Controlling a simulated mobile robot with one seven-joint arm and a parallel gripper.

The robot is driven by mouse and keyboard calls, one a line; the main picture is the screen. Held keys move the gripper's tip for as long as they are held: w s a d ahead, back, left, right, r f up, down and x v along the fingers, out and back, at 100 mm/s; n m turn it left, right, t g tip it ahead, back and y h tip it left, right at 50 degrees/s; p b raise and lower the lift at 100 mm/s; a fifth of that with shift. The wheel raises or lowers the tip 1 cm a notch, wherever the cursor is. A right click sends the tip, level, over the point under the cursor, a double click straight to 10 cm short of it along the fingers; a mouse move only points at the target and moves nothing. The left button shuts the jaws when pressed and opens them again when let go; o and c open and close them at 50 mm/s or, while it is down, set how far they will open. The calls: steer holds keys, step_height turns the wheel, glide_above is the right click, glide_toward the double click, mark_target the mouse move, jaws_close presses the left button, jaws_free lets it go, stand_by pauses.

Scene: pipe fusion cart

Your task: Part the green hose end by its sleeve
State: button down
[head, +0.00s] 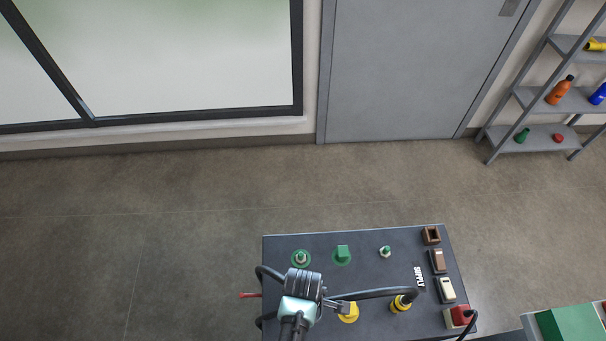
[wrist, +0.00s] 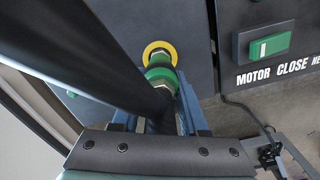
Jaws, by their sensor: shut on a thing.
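The green hose end (wrist: 160,73) shows in the wrist view as a green sleeve with metal parts, in line with a yellow-ringed port (wrist: 160,51). My gripper (wrist: 163,92) is shut on it, with a blue-grey finger on either side. A thick black hose crosses the left of that view and hides part of the grip. In the head view my gripper (head: 338,304) is over the panel beside a yellow port (head: 348,314), and the green sleeve is hidden there. I cannot tell whether the hose end is still seated in the port.
The dark cart panel (head: 320,243) carries green-marked fittings (head: 301,258) along its back, and a yellow fitting (head: 400,304) with a black hose. Switches (head: 445,290) line its right edge. A green box (head: 570,323) stands at the lower right. The floor to the left is clear.

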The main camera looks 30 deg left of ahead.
steer(key=shift+r+p, duration=2.3)
steer(key=shift+r, duration=0.05)
step_height(320, 180, up, 7)
steer(key=p, duration=0.7)
steer(key=shift+r, duration=1)
